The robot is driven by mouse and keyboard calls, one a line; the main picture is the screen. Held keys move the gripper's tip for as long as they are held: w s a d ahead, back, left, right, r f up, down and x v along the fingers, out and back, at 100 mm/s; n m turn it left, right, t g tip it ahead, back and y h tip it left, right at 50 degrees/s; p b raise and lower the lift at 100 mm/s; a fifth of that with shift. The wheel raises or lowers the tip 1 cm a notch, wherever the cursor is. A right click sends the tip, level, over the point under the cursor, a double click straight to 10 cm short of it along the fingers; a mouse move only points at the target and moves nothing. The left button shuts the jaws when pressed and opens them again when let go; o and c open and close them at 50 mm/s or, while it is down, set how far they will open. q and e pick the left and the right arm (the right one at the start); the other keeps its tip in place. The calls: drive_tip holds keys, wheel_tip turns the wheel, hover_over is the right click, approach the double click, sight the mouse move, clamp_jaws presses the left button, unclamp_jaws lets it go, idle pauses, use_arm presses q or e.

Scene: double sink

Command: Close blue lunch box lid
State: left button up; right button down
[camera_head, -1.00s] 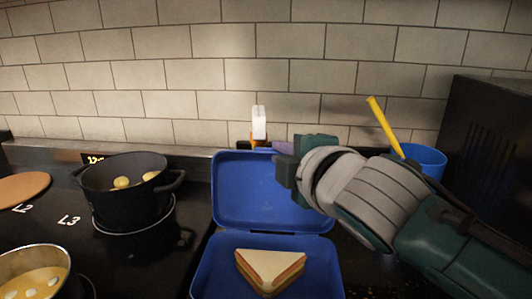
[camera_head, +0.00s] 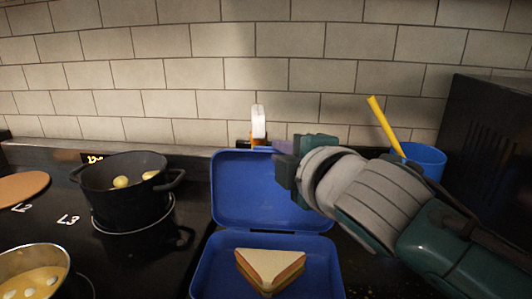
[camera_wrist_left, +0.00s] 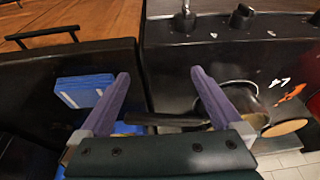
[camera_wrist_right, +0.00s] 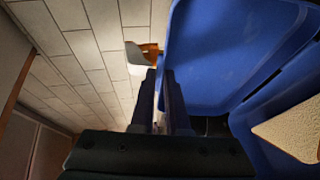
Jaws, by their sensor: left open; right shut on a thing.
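The blue lunch box (camera_head: 210,268) stands open on the counter, with a sandwich half (camera_head: 268,268) in its base. Its lid (camera_head: 255,190) is raised, leaning back toward the wall. My right gripper (camera_head: 284,148) is at the lid's upper right edge. In the right wrist view its fingers (camera_wrist_right: 165,100) are close together at the edge of the lid (camera_wrist_right: 230,50), shut on it; the exact contact is partly hidden. My left gripper (camera_wrist_left: 162,95) is open and empty in the left wrist view, and is not in the head view.
A black pot (camera_head: 125,195) stands left of the lunch box, and a pan (camera_head: 30,275) is at the lower left. A blue cup (camera_head: 424,160) with a yellow stick stands behind my right arm. A white-topped bottle (camera_head: 258,122) is behind the lid. A dark appliance (camera_head: 490,140) is at the right.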

use_arm(q)
drive_tip(key=shift+d+f+b, duration=0.1)
drive_tip(key=shift+f+b, duration=0.45)
drive_tip(key=shift+f, duration=0.15)
drive_tip(key=shift+w+r, duration=0.1)
use_arm(e)
drive_tip(key=s+a+f+t, duration=0.1)
drive_tip(key=s, duration=0.7)
drive_tip(key=shift+a+f, duration=0.15)
drive_tip(key=shift+f, duration=0.25)
drive_tip(key=shift+s, duration=0.1)
use_arm(q)
drive_tip(key=shift+c, duration=0.2)
